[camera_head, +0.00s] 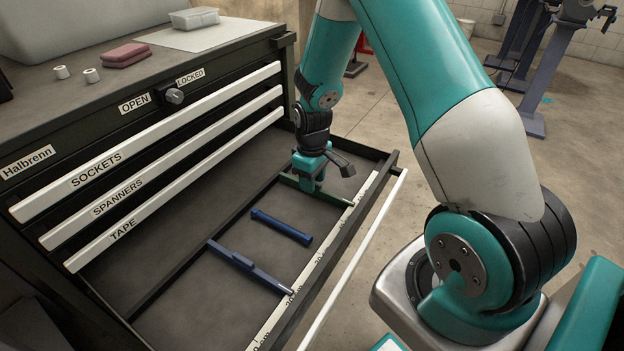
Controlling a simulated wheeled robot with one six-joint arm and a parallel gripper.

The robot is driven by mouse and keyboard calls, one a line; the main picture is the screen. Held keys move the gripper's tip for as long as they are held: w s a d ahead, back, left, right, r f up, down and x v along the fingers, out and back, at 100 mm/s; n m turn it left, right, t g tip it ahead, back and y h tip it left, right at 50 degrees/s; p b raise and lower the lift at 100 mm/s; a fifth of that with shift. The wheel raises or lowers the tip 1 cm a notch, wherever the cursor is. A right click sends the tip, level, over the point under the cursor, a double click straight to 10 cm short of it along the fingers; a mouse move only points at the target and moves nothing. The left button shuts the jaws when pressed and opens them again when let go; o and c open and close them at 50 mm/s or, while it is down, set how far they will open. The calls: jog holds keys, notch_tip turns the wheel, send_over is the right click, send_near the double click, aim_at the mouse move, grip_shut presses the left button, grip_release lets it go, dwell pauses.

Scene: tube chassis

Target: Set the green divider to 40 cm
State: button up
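The bottom drawer (180,312) is pulled out. A white scale strip (309,272) runs along its front inner edge; its numbers are small and mostly hard to read. The green divider (334,197) lies across the drawer's far right part, with its front end at the scale. My gripper (312,186) is down inside the drawer at the green divider and hides part of it. Whether its fingers are closed on the divider cannot be told. The scale mark at the divider's end is not legible.
A blue divider (246,264) crosses the drawer nearer the left, and a separate dark blue object (281,227) lies between the dividers. Closed drawers labelled SOCKETS (97,177), SPANNERS and TAPE are above. A lock knob (174,96) sits between OPEN and LOCKED.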

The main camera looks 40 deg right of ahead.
grip_shut()
jog(key=shift+s+a+p, duration=0.25)
jog(key=shift+s+a, duration=0.05)
jog(key=shift+a, duration=0.55)
jog(key=shift+s+a+p, duration=0.25)
jog(key=shift+s+a, duration=0.1)
jog(key=shift+a, duration=0.55)
jog(key=shift+s+a+p, duration=0.25)
jog(key=shift+s+a, duration=0.05)
jog(key=shift+a, duration=0.55)
grip_release()
notch_tip(320, 180, up, 18)
jog(key=p, duration=0.2)
jog(key=shift+f+p, duration=0.25)
jog(key=shift+p, duration=0.15)
